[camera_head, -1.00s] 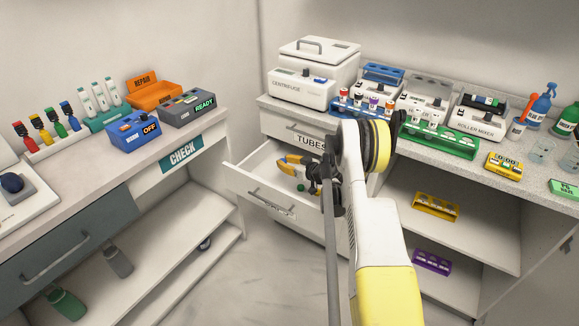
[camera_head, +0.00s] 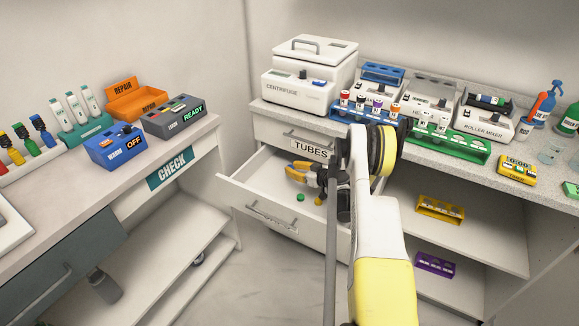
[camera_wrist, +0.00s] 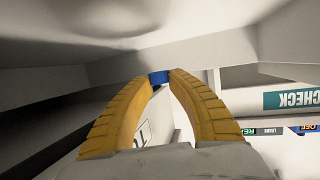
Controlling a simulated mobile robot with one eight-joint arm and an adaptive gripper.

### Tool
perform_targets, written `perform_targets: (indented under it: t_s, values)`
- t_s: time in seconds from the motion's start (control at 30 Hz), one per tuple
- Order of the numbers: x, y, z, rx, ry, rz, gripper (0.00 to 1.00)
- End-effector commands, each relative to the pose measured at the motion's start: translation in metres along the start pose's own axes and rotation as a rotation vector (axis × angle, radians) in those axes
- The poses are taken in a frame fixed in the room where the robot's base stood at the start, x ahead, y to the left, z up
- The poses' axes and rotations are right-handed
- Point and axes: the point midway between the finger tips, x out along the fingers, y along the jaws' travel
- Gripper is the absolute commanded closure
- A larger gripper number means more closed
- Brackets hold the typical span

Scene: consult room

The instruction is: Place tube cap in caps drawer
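A blue tube cap (camera_wrist: 159,77) sits between the two yellow fingertips of my gripper (camera_wrist: 160,80) in the wrist view. The fingers close in on it from both sides. In the head view my gripper (camera_head: 290,173) is over the open caps drawer (camera_head: 240,181), with its fingers pointing left. The cap it holds is not clear there. A green cap (camera_head: 300,197) lies on the drawer floor, below the gripper. A small yellow spot, perhaps another cap, shows beside my arm. My arm hides the drawer's right part.
The TUBES drawer (camera_head: 285,136) above is shut. The centrifuge (camera_head: 299,92) and a tube rack (camera_head: 365,112) stand on the counter above. The CHECK counter (camera_head: 120,176) is at left. Clear floor lies between the two counters.

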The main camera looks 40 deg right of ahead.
Motion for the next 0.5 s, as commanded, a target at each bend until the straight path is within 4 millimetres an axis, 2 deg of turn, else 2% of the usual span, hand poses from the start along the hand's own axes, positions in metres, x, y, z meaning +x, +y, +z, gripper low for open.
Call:
perform_targets:
  t_s: [0.5]
  values:
    - [0.003, 0.001, 0.011, 0.0, 0.0, 0.002, 0.86]
